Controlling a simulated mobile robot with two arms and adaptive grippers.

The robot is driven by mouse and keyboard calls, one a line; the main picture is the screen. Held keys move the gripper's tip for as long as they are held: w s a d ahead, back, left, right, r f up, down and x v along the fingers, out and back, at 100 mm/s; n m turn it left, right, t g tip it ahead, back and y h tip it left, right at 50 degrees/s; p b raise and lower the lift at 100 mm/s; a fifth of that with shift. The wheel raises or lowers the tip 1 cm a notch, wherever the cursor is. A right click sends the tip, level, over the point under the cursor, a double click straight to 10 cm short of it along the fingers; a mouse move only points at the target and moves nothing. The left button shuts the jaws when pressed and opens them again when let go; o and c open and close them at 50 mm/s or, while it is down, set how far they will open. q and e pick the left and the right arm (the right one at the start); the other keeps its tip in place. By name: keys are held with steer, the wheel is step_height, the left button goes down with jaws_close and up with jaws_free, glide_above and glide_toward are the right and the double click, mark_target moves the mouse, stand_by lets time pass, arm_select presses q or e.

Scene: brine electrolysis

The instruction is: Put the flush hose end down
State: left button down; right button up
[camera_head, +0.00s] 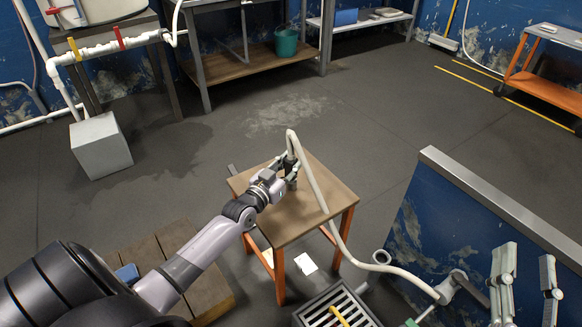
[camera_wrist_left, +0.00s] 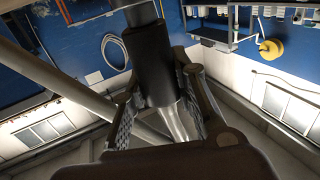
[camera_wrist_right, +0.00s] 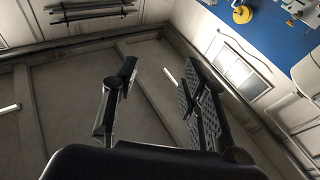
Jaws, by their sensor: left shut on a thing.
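The pale flush hose (camera_head: 318,187) loops up over my left gripper (camera_head: 289,168) and runs down past the stool to a grey fitting (camera_head: 452,288) at the lower right. My left gripper is shut on the hose end, whose dark sleeve (camera_wrist_left: 152,65) stands between the fingers in the left wrist view. In the head view the gripper is over the wooden top of an orange-legged stool (camera_head: 325,190). I cannot tell whether the hose end touches the top. My right gripper (camera_wrist_right: 155,95) is open and empty in the right wrist view.
A slatted drain grate (camera_head: 337,308) with a yellow item lies before the stool. A blue panel with a metal top edge (camera_head: 500,205) stands at the right. A grey block (camera_head: 100,146) and a workbench (camera_head: 245,70) with a teal bucket (camera_head: 286,42) stand behind. The middle floor is clear.

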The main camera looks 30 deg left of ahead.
arm_select(q)
steer(key=shift+f, duration=0.2)
arm_select(e)
steer(key=shift+s+r+t+y, duration=0.2)
steer(key=shift+r+t+y, duration=0.1)
steer(key=shift+r, duration=0.25)
arm_select(q)
steer(key=shift+f, duration=0.15)
steer(key=c, duration=1.3)
jaws_free()
arm_select(e)
steer(key=shift+s+r, duration=0.1)
steer(key=shift+r, duration=0.1)
